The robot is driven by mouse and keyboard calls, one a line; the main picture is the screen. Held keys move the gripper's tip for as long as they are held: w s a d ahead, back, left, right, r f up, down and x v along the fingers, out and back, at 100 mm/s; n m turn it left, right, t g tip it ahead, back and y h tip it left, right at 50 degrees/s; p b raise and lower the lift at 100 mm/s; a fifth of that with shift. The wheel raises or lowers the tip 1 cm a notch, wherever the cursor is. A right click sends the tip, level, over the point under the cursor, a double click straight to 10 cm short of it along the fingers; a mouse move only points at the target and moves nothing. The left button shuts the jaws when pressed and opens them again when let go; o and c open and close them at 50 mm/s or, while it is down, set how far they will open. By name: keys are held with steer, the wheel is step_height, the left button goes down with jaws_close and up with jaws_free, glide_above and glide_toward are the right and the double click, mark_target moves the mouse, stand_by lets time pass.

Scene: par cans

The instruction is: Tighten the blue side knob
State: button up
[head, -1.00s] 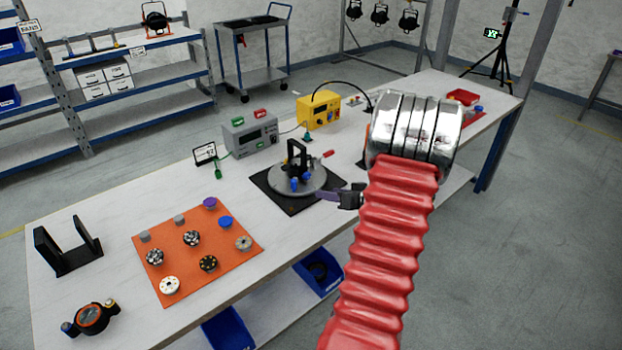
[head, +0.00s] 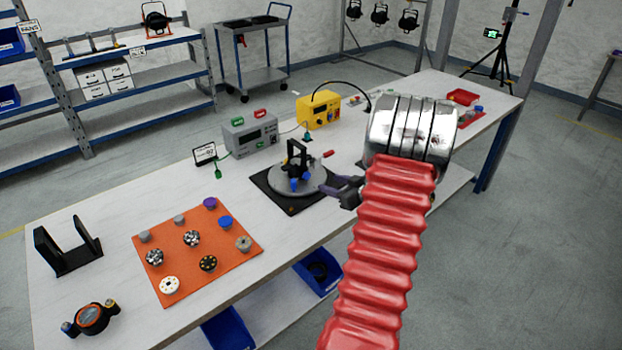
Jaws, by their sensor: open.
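A round grey turntable (head: 318,182) sits on a black mat (head: 270,196) on the workbench, with a black bracket (head: 291,152) standing on it. Small blue parts (head: 296,184), which look like the blue side knob, are at the turntable's front, low on the fixture. They are too small to tell how the knob is seated. My gripper (head: 329,185) is open at the turntable's right front edge, its dark purple fingers pointing left toward the blue parts. A gap remains between them, and nothing shows in the jaws. My red-sleeved arm hides the bench behind it.
An orange mat (head: 155,248) with several knobs and caps, including a blue cap (head: 225,222), lies to the left. A grey power box (head: 250,134) and a yellow box (head: 318,109) with a black cable stand behind the turntable. A red-handled lever (head: 327,154) sticks out at its back right.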

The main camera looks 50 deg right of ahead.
mark_target(308, 177)
steer(key=x, duration=1.3)
steer(key=shift+c, duration=0.6)
steer(key=shift+a, duration=0.1)
steer(key=c, duration=1)
